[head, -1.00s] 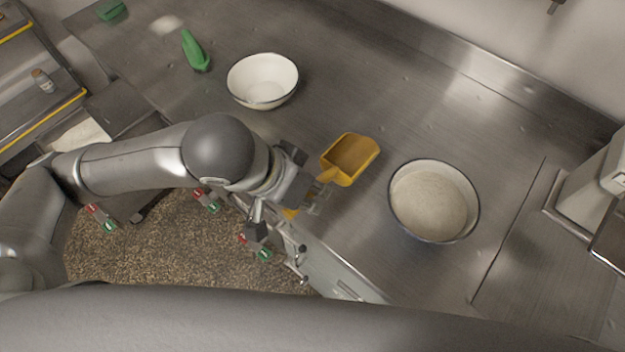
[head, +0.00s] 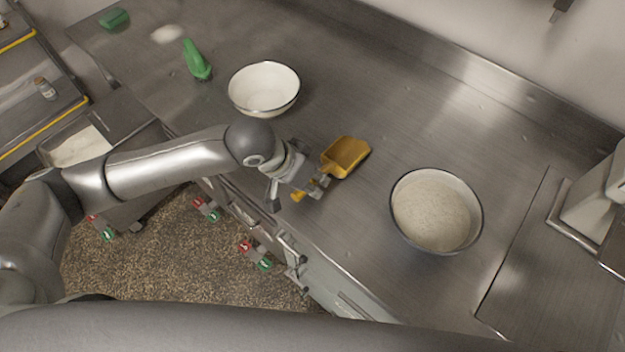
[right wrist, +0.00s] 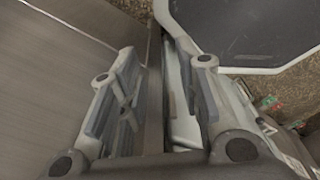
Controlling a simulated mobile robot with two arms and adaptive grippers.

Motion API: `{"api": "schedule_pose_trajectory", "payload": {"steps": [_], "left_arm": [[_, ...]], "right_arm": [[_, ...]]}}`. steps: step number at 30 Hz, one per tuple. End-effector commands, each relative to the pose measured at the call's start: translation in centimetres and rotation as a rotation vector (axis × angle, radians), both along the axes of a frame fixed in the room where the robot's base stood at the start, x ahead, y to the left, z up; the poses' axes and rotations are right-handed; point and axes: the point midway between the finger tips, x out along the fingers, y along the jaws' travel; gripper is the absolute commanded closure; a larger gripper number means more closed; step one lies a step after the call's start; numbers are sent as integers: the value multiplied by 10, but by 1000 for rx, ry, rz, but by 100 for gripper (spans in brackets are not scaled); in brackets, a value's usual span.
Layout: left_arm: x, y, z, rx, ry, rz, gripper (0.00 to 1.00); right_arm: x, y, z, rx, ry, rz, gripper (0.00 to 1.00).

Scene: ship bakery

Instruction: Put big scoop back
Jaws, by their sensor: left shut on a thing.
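The big scoop (head: 346,157) is yellow, with a wide square pan and a short handle. It shows in the head view at the middle of the steel counter, close to the front edge. My left gripper (head: 320,183) is shut on its handle; the handle's end sticks out past the fingers. I cannot tell whether the pan touches the counter. My right gripper (right wrist: 160,100) shows only in the right wrist view. Its two fingers stand apart with nothing between them, over the counter's edge.
A white bowl (head: 264,88) that looks empty stands behind the left arm. A bowl (head: 393,221) of pale flour-like stuff stands right of the scoop. A machine (head: 592,205) stands at the right. The counter behind the scoop is clear.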

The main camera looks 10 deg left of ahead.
Motion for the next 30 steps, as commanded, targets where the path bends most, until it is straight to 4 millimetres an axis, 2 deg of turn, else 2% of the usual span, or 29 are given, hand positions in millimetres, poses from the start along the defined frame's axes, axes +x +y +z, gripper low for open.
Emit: {"api": "schedule_pose_trajectory", "payload": {"steps": [3,13,14,18,30], "left_arm": [[1,0,-7,-2,-3,1,100],[1,0,-10,-2,-2,1,100],[0,0,-10,-1,-3,1,79],[0,0,-10,0,-2,1,61],[0,1,-5,-1,-3,1,61]], "right_arm": [[0,-1,1,-1,0,0,68],[-1,-4,1,-5,1,2,68],[-1,-4,1,-5,1,2,68],[-1,-4,1,-6,2,1,68],[-2,-4,0,-5,3,2,68]]}}
